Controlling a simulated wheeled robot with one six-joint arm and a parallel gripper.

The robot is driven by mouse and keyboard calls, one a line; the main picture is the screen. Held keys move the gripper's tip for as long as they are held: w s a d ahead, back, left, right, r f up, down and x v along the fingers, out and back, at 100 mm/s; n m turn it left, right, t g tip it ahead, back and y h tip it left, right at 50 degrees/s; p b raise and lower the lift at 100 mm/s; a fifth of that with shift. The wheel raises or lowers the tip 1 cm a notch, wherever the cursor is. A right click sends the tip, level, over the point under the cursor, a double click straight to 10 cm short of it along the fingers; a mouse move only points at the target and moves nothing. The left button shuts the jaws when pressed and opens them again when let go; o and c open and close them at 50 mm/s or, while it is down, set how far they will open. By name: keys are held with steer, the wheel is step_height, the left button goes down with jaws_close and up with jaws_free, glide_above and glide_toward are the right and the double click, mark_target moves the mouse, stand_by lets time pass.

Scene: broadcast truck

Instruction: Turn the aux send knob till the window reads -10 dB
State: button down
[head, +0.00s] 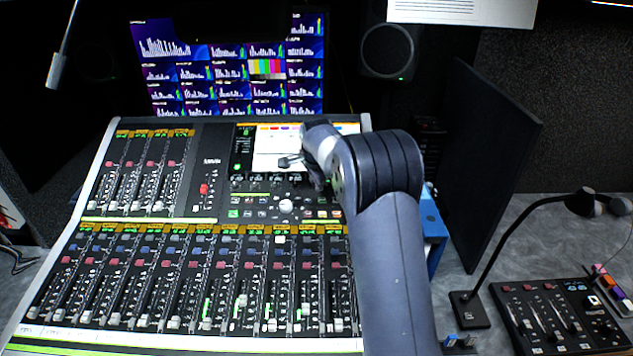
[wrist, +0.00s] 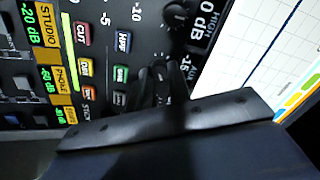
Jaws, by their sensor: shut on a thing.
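In the wrist view, my gripper (wrist: 158,86) is shut on a small dark knob, mostly hidden between and under the dark fingers. Its label and pointer cannot be made out clearly. Printed scale marks, including -10 and -15, show on the dark panel. Lit windows show too: one (wrist: 30,15) reads -20 dB, and another (wrist: 207,22) ends in 0 dB, partly covered or cut off. I cannot tell which window belongs to the held knob. In the head view, my gripper (head: 317,180) points down at the console's upper right section, and the knob is hidden there.
The mixing console (head: 212,160) has rows of faders on the left and in front. A second dark knob (wrist: 177,14) stands close to my gripper, as do coloured buttons such as CUT (wrist: 82,33). A gooseneck lamp (head: 470,310) and a small control box (head: 545,315) stand right.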

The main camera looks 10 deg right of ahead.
steer(key=c, duration=1.3)
jaws_free()
steer(key=v, duration=1.1)
steer(key=shift+b, duration=0.35)
steer(key=x, duration=1.1)
steer(key=shift+p, duration=0.4)
